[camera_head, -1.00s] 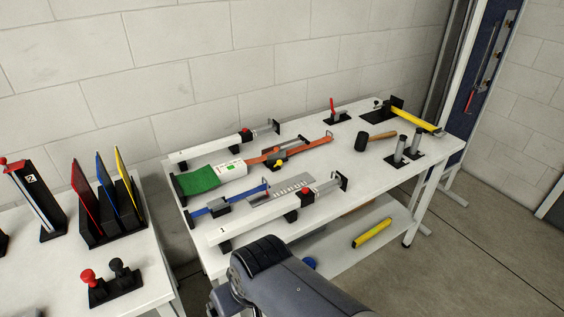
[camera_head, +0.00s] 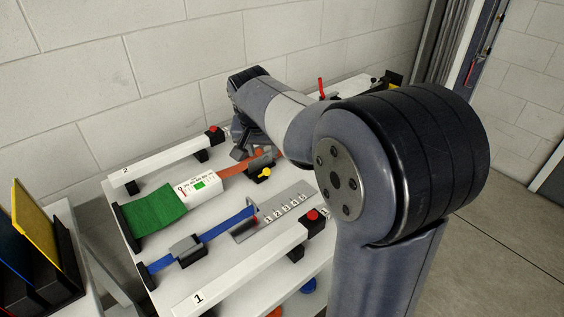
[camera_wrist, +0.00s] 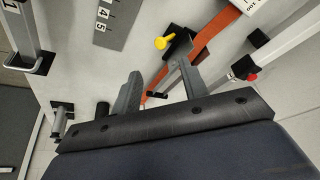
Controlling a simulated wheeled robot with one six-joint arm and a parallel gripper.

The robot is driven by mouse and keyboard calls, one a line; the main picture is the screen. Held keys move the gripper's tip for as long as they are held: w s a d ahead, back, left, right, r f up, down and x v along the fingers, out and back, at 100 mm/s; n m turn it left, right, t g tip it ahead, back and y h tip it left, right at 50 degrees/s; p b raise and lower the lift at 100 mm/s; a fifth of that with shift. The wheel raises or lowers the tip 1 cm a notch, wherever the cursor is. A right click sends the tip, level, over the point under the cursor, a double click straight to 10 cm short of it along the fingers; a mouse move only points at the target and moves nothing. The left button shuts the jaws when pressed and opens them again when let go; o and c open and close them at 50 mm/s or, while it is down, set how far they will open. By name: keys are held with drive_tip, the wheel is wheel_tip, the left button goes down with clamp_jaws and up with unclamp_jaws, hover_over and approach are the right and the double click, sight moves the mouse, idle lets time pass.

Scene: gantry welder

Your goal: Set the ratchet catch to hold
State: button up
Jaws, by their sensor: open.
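A black ratchet block (camera_head: 258,161) sits on the orange strap (camera_head: 232,172), with a small yellow knobbed lever (camera_head: 265,173) on its near side. I take this lever to be the catch. In the wrist view the yellow lever (camera_wrist: 163,42) and the black block (camera_wrist: 180,44) lie just beyond the fingertips. My gripper (camera_wrist: 158,80) is open and empty, its two fingers apart on either side of the strap's line. In the head view my gripper (camera_head: 240,150) hangs behind the block, partly hidden by my arm. I see no contact with the lever.
Two white rails, numbered 2 (camera_head: 165,163) and 1 (camera_head: 240,268), flank the straps. My arm hides the table's right part.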

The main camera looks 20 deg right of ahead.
sight(266, 171)
drive_tip(key=x, duration=1)
drive_tip(key=shift+w+f, duration=0.15)
drive_tip(key=shift+f, duration=0.1)
drive_tip(key=shift+c, duration=0.4)
clamp_jaws()
